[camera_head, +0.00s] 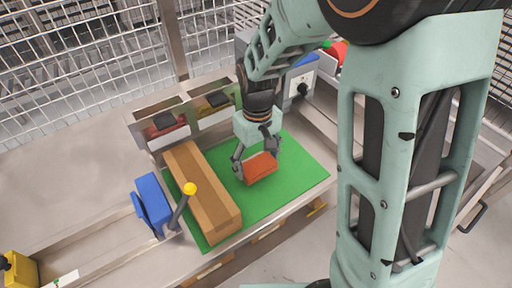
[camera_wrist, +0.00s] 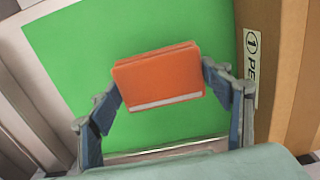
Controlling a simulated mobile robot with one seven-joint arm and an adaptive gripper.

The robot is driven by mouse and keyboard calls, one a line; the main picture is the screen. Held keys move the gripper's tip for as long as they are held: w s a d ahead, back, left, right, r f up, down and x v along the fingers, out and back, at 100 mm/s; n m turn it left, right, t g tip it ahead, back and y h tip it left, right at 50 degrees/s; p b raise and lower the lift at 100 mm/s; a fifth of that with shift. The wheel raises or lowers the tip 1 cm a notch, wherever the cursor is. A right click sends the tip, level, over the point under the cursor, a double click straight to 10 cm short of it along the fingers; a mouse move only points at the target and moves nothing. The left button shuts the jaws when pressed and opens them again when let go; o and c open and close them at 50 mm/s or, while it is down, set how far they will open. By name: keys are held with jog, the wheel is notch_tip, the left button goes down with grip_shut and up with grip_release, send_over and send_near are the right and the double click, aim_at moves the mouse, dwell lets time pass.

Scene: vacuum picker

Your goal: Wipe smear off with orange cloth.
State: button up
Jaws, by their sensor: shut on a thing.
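An orange cloth (camera_head: 260,168), folded into a thick block, is in my gripper (camera_head: 257,172) over the green mat (camera_head: 290,190). In the wrist view, my gripper (camera_wrist: 168,98) has one finger on each side of the cloth (camera_wrist: 160,75) and is shut on it. The cloth has a pale stripe along its near edge. The green mat (camera_wrist: 60,55) fills much of the wrist view behind it. I cannot tell whether the cloth touches the mat. No smear can be made out in either view.
A long cardboard box (camera_head: 203,190) lies on the mat's left side. Dark-topped bins (camera_head: 165,125) line the back. Wire fencing (camera_head: 90,50) stands behind. The mat's right part is clear.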

jog(key=shift+r+p, duration=1.55)
jog(key=shift+r, duration=0.8)
jog(key=shift+a, duration=0.1)
